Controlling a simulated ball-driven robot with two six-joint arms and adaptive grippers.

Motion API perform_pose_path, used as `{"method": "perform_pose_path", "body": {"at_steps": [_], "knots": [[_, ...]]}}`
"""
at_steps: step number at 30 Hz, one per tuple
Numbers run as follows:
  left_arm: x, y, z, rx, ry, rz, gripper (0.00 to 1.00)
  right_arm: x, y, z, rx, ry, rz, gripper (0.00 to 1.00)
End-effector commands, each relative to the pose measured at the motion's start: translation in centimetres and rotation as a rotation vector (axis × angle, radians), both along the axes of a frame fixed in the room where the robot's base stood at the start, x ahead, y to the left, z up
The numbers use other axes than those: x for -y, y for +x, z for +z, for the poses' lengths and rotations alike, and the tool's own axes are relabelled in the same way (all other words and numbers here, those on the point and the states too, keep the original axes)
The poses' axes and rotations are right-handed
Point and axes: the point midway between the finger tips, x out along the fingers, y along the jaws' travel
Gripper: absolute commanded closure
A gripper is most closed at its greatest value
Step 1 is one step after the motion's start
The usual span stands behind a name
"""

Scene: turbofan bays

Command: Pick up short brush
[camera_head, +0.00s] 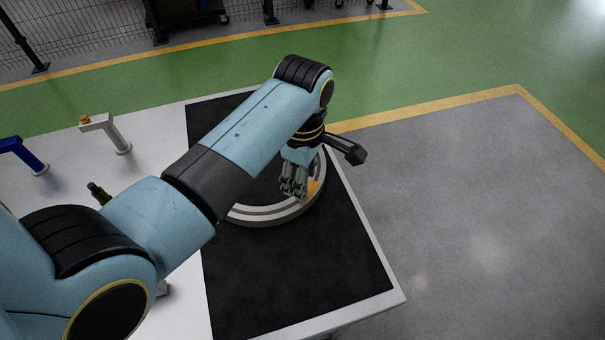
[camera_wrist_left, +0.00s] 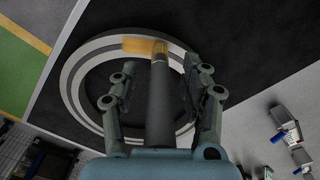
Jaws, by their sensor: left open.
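My left gripper (camera_head: 293,190) reaches down over a round grey ring (camera_head: 262,214) on the black mat. In the left wrist view the gripper (camera_wrist_left: 160,72) has its two fingers apart, one on each side of a dark rod (camera_wrist_left: 160,105). The rod has a metal band and a yellowish tip at its far end and looks like the short brush. A clear gap shows on its left; contact with the right finger cannot be told. In the head view my arm and fingers hide the brush. My right gripper is not in view.
A yellow patch (camera_head: 313,187) marks the ring. The black mat (camera_head: 290,280) is bare in front of the ring, near the white table's right edge (camera_head: 378,245). A white tool (camera_head: 106,130) with an orange knob and a blue tool (camera_head: 22,152) stand at the left.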

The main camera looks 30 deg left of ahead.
Motion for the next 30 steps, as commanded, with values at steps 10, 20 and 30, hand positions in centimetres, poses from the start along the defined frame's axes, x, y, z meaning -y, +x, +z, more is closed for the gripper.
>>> {"method": "perform_pose_path", "body": {"at_steps": [10,20,30], "knots": [[-0.01,0.03,-0.03,0.001,0.0,0.0,0.73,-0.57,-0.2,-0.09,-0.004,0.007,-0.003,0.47],[0.0,0.03,-0.02,0.001,0.0,0.0,1.0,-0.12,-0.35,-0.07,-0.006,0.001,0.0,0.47],[-0.04,0.56,0.55,0.002,0.0,-0.003,1.0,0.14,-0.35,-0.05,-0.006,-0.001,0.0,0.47]]}}
